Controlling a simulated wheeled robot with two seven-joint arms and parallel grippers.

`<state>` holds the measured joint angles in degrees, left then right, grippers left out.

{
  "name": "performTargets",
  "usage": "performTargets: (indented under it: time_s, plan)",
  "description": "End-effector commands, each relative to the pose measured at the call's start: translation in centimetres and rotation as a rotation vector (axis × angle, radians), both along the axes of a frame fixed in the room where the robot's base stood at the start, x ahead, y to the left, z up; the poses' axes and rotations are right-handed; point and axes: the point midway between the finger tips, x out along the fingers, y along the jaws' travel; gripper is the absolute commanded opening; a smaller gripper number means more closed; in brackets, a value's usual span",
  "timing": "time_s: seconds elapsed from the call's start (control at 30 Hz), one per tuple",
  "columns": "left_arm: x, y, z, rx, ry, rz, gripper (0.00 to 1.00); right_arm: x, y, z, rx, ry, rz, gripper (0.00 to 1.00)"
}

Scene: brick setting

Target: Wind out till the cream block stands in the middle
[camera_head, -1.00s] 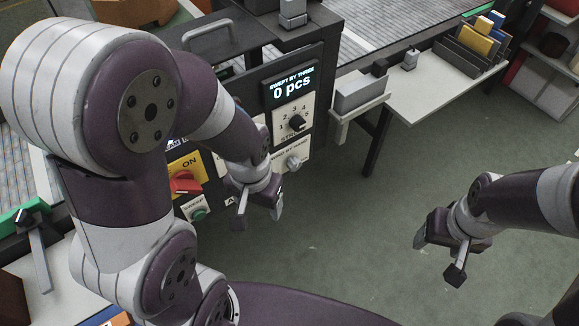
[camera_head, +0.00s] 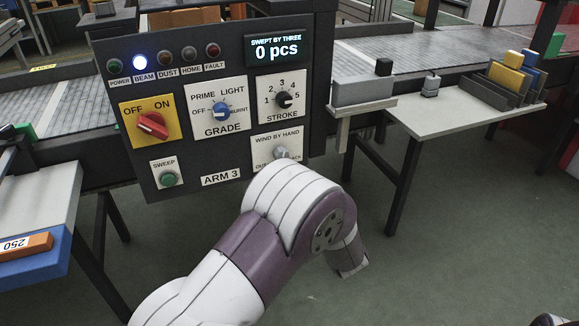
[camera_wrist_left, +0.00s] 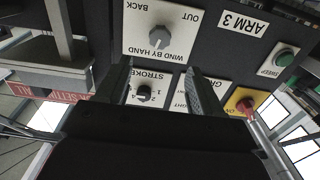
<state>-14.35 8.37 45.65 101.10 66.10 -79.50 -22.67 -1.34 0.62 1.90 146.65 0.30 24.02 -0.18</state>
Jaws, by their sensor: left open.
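The WIND BY HAND knob (camera_head: 281,153) is a grey knob on a white plate marked OUT and BACK, low on the dark panel (camera_head: 230,100). My left arm partly covers its plate. In the left wrist view the knob (camera_wrist_left: 162,40) lies ahead of my open left gripper (camera_wrist_left: 160,85), apart from the fingers, with nothing between them. My left gripper is hidden behind my arm in the head view. My right gripper cannot be made out.
The panel also has a red OFF/ON switch (camera_head: 152,125), a blue GRADE knob (camera_head: 222,108), a STROKE dial (camera_head: 284,100) and a green SWEEP button (camera_head: 168,179). The display (camera_head: 278,50) reads 0 pcs. A white table (camera_head: 455,115) stands right; the floor before it is clear.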

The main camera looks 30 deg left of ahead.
Motion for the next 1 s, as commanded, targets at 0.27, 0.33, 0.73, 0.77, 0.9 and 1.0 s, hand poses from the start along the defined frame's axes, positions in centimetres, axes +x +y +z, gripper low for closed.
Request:
performTargets:
  time_s: [0.27, 0.33, 0.73, 0.77, 0.9, 1.0]
  plan:
    - [4.5, 5.5, -0.4, -0.002, -0.002, 0.003, 0.67, 0.0, 0.0, -2.2, 0.0, 0.001, 0.0, 0.67]
    - [5.4, 6.5, -0.4, -0.001, 0.0, 0.001, 0.67, 0.0, 0.0, -2.5, 0.0, 0.001, 0.0, 0.67]
    - [6.8, 7.9, -0.1, -0.002, 0.002, -0.003, 0.67, 0.0, 0.0, -2.7, 0.0, 0.001, 0.0, 0.67]
    - [6.8, 7.9, -0.1, -0.002, 0.002, -0.003, 0.67, 0.0, 0.0, -2.7, 0.0, 0.001, 0.0, 0.67]
    - [6.8, 7.9, -0.1, -0.003, 0.001, -0.003, 0.24, 0.0, 0.0, -2.7, 0.0, 0.001, 0.0, 0.67]
    - [6.8, 7.9, -0.1, -0.003, 0.001, -0.003, 0.1, 0.0, 0.0, -2.7, 0.0, 0.001, 0.0, 0.67]
